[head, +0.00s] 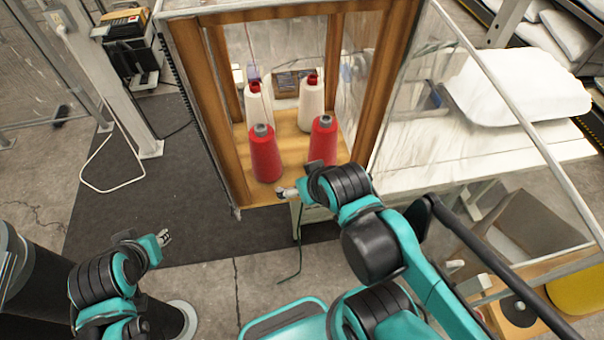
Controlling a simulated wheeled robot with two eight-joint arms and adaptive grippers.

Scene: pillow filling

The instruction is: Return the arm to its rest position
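My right arm is raised in the middle of the head view. Its gripper (288,193) is at the front lower edge of a wooden-framed cabinet, just below and in front of two red thread cones. The left cone (265,158) and right cone (322,140) stand upright on the wooden shelf (290,128). The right gripper looks small and partly turned away; its finger opening is not clear. My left gripper (164,238) is low at the left, over the floor and away from the cabinet. Its fingers are too small to read.
Two white cones with red tops (312,100) stand behind the red ones. A white table (440,150) with a white pillow (515,88) is right of the cabinet. An open cardboard box (525,235) is at lower right. Floor and a dark mat (140,200) lie open at left.

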